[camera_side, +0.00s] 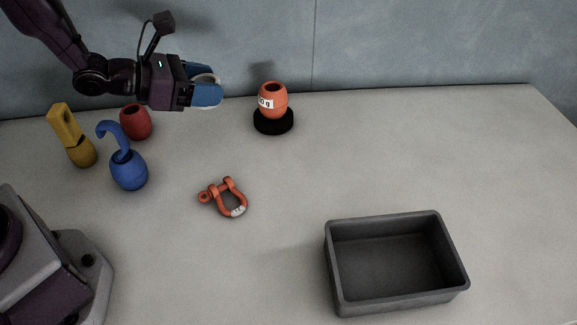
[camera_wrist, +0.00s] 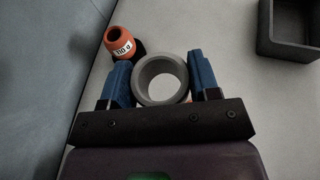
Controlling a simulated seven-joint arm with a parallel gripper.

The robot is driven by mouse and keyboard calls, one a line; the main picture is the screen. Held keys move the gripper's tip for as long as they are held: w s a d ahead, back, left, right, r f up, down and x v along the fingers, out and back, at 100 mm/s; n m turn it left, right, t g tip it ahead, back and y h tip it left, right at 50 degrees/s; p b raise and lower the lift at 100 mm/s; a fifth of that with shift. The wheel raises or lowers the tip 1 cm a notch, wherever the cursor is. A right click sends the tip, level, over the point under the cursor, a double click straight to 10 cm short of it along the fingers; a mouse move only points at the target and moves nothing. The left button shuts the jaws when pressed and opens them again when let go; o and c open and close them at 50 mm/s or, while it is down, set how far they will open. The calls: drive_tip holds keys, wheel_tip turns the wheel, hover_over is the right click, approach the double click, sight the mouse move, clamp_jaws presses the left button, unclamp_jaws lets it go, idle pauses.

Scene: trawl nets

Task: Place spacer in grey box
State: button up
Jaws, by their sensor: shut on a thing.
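The spacer is a grey ring (camera_wrist: 141,84) held between the blue fingers of my gripper (camera_wrist: 161,76) in the wrist view. In the side view my gripper (camera_side: 207,86) is raised above the back left of the table, shut on the spacer, whose pale rim (camera_side: 207,77) shows only partly behind the fingers. The grey box (camera_side: 334,271) is an open, empty rectangular tray at the front right of the table, well away from my gripper. It also shows at the upper right of the wrist view (camera_wrist: 266,36).
An orange labelled barrel (camera_side: 273,103) stands on a black disc (camera_side: 273,126) right of my gripper. A red barrel (camera_side: 136,123), blue hook piece (camera_side: 129,170) and yellow piece (camera_side: 72,137) stand left. An orange shackle (camera_side: 228,196) lies mid-table. Clear table surrounds the box.

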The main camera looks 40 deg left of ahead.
drive_tip(key=s+d+f+m+g+h, duration=0.35)
drive_tip(key=s+d+f, duration=0.2)
drive_tip(key=f, duration=0.25)
drive_tip(key=m+g+h, duration=0.2)
drive_tip(key=m, duration=0.1)
hover_over(292, 190)
drive_tip(key=f, duration=0.8)
drive_tip(key=shift+s, duration=0.3)
drive_tip(key=shift+w+f, duration=0.2)
drive_tip(key=shift+f, duration=0.1)
drive_tip(key=shift+w+f, duration=0.1)
drive_tip(key=shift+f, duration=1.5)
drive_tip(key=shift+f, duration=0.1)
drive_tip(key=o, duration=0.9)
